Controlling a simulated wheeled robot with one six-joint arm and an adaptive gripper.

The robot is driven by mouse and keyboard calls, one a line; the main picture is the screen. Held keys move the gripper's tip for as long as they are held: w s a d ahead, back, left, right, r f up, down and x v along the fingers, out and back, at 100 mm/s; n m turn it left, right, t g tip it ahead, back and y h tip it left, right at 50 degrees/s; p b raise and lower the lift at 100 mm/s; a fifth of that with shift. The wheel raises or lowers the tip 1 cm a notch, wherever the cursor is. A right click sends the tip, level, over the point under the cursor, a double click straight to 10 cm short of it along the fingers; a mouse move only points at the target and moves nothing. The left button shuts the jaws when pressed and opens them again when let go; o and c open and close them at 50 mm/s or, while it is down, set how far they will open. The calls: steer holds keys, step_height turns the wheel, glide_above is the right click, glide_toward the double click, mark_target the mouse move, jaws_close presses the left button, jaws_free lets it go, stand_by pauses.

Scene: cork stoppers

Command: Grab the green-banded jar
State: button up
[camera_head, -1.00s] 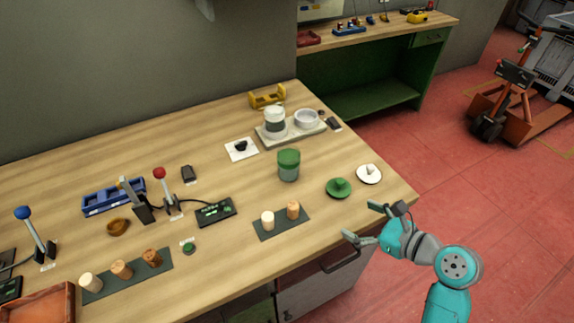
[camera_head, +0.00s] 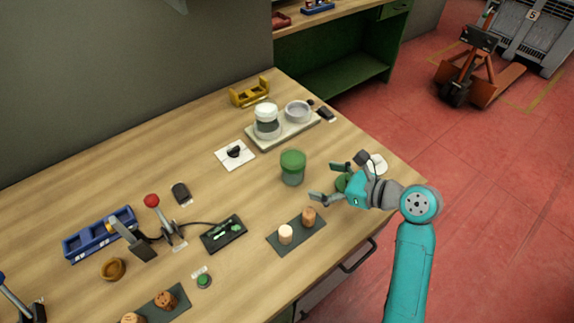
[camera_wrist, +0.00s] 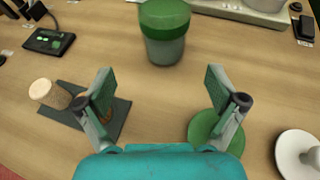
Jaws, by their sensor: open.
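The green-banded jar (camera_head: 293,168) stands upright on the wooden table, green at the top and grey-green below. In the wrist view the jar (camera_wrist: 164,42) is at the top centre, its upper part cut off by the frame. My gripper (camera_head: 327,182) is open and empty, just to the right of the jar, with its fingers pointing towards it. In the wrist view my gripper's fingers (camera_wrist: 160,85) are spread, and the jar is beyond their tips, apart from them.
A green lid (camera_wrist: 208,128) lies by my right finger, with a white lid (camera_wrist: 298,152) beyond. A dark mat (camera_head: 284,243) with two corks lies by my left finger. Behind the jar, a tray (camera_head: 287,134) holds a grey-banded jar (camera_head: 267,125) and a bowl (camera_head: 298,111).

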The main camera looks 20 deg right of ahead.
mark_target(304, 171)
steer(key=x, duration=0.3)
steer(key=shift+w+a+f, duration=0.1)
steer(key=shift+w+a, duration=0.1)
steer(key=shift+a, duration=0.05)
steer(key=shift+w+d+x, duration=0.15)
steer(key=shift+x, duration=1.25)
steer(key=shift+w+d+x, duration=0.1)
steer(key=shift+d+x, duration=0.05)
steer(key=shift+x, duration=1.25)
steer(key=shift+c, duration=0.3)
steer(key=c, duration=1.5)
steer(key=shift+r, duration=0.35)
